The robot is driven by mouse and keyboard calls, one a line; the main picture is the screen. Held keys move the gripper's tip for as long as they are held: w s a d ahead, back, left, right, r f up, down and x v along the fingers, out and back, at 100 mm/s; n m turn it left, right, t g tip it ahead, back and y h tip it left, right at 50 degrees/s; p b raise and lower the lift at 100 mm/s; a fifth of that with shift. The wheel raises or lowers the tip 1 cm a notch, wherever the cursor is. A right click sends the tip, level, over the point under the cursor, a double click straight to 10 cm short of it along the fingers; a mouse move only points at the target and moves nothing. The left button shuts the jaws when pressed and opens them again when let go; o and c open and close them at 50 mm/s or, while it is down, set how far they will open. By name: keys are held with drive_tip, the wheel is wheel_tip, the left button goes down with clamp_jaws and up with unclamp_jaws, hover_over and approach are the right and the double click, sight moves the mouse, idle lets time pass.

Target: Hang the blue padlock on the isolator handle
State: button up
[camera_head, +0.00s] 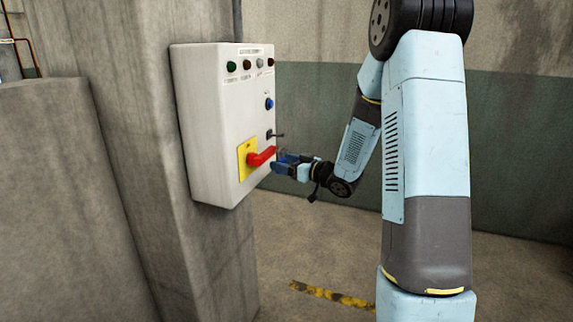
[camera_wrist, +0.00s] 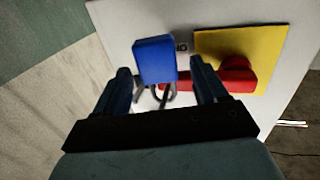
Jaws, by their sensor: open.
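The red isolator handle (camera_head: 262,157) sticks out from a yellow plate (camera_head: 242,168) low on the panel. The handle (camera_wrist: 236,82) also shows in the wrist view, partly hidden behind one finger. The blue padlock (camera_wrist: 155,60) is between my finger lines in the wrist view, its grey shackle (camera_wrist: 160,97) close to the handle's free end. I cannot tell whether the shackle is around the handle. My gripper (camera_wrist: 163,85) is open, with gaps visible beside the padlock. In the head view my gripper (camera_head: 277,165) is just right of the handle and hides most of the padlock.
The white control box (camera_head: 205,120) is mounted on a concrete pillar (camera_head: 135,150). Above the handle are a small black switch (camera_head: 270,134), a blue knob (camera_head: 268,103) and a row of round buttons. Floor right of the box is clear, with a yellow-black stripe (camera_head: 332,295).

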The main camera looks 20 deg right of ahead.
drive_tip(key=shift+s+d, duration=0.1)
drive_tip(key=v, duration=1.3)
drive_tip(key=shift+s+d, duration=0.15)
drive_tip(key=shift+s, duration=0.05)
drive_tip(key=s+d+r+m+g+h, duration=0.2)
drive_tip(key=s+r+m+h, duration=0.3)
drive_tip(key=r+h, duration=0.65)
drive_tip(key=s+a+m+g, duration=0.1)
drive_tip(key=s+a+g, duration=0.2)
drive_tip(key=s, duration=0.8)
drive_tip(key=s+a+m+g, duration=0.1)
drive_tip(key=s+a+g, duration=0.2)
drive_tip(key=s, duration=0.8)
drive_tip(key=a+f, duration=0.1)
drive_tip(key=a, duration=0.1)
drive_tip(key=shift+a+m, duration=0.3)
drive_tip(key=shift+m, duration=0.1)
drive_tip(key=shift+c, duration=0.5)
